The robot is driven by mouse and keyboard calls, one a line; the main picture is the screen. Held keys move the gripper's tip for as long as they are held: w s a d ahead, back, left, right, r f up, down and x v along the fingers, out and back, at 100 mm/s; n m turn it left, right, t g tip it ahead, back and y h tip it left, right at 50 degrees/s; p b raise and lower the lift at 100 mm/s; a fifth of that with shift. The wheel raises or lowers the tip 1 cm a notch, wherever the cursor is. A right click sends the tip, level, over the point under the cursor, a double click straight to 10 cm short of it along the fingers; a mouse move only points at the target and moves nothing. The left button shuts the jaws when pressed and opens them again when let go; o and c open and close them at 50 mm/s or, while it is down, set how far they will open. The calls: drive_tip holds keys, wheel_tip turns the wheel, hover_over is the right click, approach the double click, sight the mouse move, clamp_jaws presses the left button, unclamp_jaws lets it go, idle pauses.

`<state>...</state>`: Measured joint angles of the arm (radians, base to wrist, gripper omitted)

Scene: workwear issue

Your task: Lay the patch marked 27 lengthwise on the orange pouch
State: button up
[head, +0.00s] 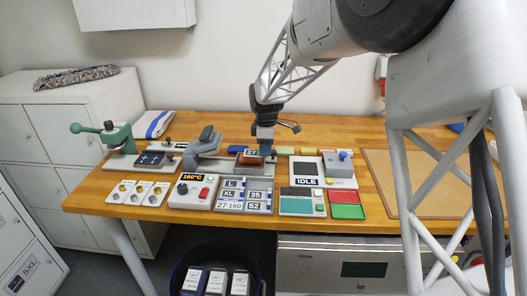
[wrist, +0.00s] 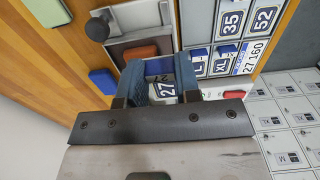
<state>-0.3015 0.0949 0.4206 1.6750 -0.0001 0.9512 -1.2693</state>
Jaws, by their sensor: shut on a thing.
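My gripper (wrist: 160,72) is shut on the patch marked 27 (wrist: 166,90), a white patch with dark blue figures, held between its blue fingertips. In the head view the patch (head: 251,153) shows below my gripper (head: 265,146), at the orange pouch. The orange pouch (wrist: 139,53) lies in a grey holder on the bench, just beyond the fingers in the wrist view. It also shows in the head view (head: 250,161), partly hidden by the patch. Whether the patch touches the pouch, I cannot tell.
A board of patches (head: 245,195) marked L, XL, 35, 52 and 27 160 lies in front. A control box reading 160°C (head: 193,190) and a grey lever (head: 205,143) stand left. A screen reading IDLE (head: 307,182) and red and green trays (head: 347,211) are right.

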drive_tip(key=shift+w+a+f, duration=0.1)
drive_tip(key=shift+w+a, duration=0.15)
drive_tip(key=shift+w, duration=0.65)
drive_tip(key=shift+w+a+f, duration=0.1)
drive_tip(key=shift+w+a, duration=0.15)
drive_tip(key=shift+w, duration=0.6)
drive_tip(key=shift+f, duration=1.7)
drive_tip(key=shift+f, duration=0.2)
drive_tip(key=o, duration=0.9)
drive_tip(key=shift+r, duration=0.1)
wheel_tip(320, 180, up, 12)
drive_tip(key=shift+r, duration=0.1)
